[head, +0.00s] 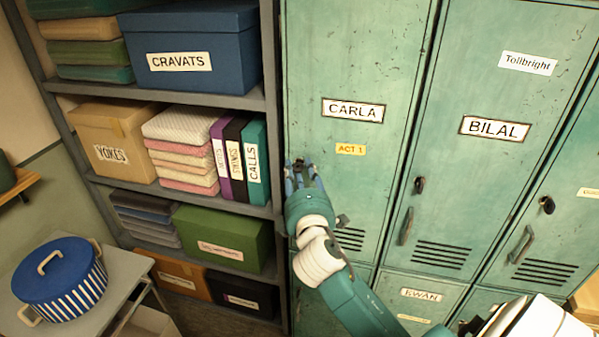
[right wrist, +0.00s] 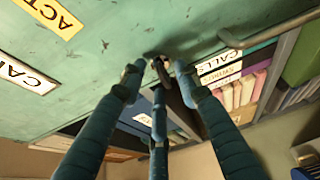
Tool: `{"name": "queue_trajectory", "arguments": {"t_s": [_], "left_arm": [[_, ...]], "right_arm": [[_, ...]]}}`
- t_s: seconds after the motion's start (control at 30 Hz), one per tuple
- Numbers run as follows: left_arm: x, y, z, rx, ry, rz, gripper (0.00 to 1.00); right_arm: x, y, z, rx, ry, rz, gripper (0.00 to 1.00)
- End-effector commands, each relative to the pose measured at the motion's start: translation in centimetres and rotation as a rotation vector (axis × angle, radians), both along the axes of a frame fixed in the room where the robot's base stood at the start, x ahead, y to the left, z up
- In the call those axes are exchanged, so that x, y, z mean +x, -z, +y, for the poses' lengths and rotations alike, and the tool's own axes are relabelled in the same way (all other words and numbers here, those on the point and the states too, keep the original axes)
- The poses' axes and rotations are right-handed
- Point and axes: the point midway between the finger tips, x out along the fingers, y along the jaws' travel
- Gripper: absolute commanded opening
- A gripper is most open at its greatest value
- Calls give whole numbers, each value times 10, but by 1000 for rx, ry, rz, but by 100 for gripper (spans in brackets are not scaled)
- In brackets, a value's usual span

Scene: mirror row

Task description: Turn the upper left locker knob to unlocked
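The upper left locker (head: 362,60) is green and labelled CARLA, with a yellow ACT 1 tag. Its small dark knob (head: 299,163) is near the door's left edge; it also shows in the right wrist view (right wrist: 160,64). My right gripper (head: 301,174) points at the door with its fingertips around the knob. In the right wrist view, the fingers (right wrist: 157,72) look spread, with small gaps beside the knob; contact is unclear. The knob's pointing direction is too small to read. My left gripper is not in view.
The BILAL locker (head: 480,90) stands to the right with its own knob (head: 419,185) and handle (head: 406,226). Grey shelves (head: 180,98) with boxes and binders stand close on the left. A blue striped pot (head: 60,280) sits on a side table (head: 110,295).

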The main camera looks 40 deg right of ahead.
Motion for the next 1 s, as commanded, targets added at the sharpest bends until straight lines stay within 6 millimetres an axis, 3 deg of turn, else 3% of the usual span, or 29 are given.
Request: {"name": "queue_trajectory", "arguments": {"t_s": [0.23,0.7,1.0], "left_arm": [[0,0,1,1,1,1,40],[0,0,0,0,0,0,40],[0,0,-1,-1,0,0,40]], "right_arm": [[-16,2,9,3,-3,2,32],[-96,2,49,3,0,3,32],[-107,0,54,1,0,0,32]]}}
